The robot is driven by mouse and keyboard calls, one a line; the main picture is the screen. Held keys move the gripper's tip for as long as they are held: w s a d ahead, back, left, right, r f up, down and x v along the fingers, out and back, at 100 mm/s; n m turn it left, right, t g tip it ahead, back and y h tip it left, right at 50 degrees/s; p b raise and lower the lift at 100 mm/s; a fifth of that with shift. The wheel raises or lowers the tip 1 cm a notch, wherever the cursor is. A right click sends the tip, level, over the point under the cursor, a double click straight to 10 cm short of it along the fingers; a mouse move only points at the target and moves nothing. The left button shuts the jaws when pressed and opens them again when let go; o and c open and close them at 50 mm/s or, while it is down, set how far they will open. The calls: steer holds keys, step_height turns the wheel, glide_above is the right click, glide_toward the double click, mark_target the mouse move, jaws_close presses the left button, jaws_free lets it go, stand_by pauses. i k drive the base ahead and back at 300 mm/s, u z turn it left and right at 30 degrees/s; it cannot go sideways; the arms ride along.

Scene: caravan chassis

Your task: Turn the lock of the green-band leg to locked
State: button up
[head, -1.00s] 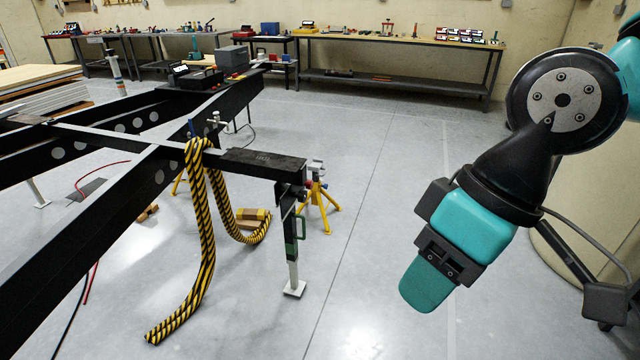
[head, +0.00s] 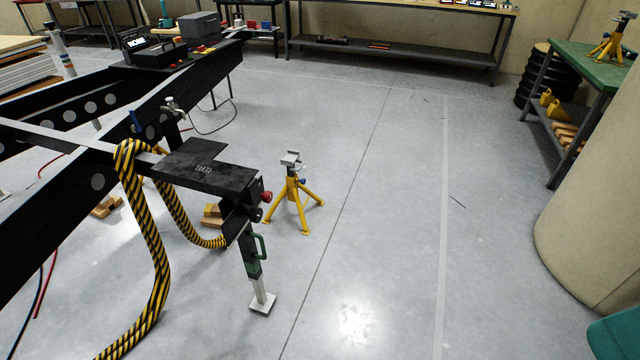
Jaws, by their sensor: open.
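The green-band leg (head: 252,264) hangs below the end of the black chassis cross-beam. It has a dark green band with a green loop handle (head: 262,246) on its right side. Its pale lower tube ends in a square foot (head: 262,303) at floor level. A red knob (head: 266,197) and a dark knob (head: 257,215) stick out of the bracket above the band. I cannot tell which part is the lock or how it is set. My gripper is not in view; only a teal piece of my arm shows in the bottom right corner, well away from the leg.
A yellow tripod stand (head: 292,198) stands just right of the leg. A black-and-yellow striped hose (head: 150,250) hangs over the chassis (head: 105,205) to the left. Floor in front and right is clear. A green table (head: 590,70) and a beige column (head: 595,220) stand at right.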

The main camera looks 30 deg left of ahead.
mark_target(267, 196)
steer(key=z, duration=0.15)
steer(key=i, duration=0.7)
steer(key=u, duration=0.55)
steer(key=i, duration=0.8)
steer(key=u, duration=0.6)
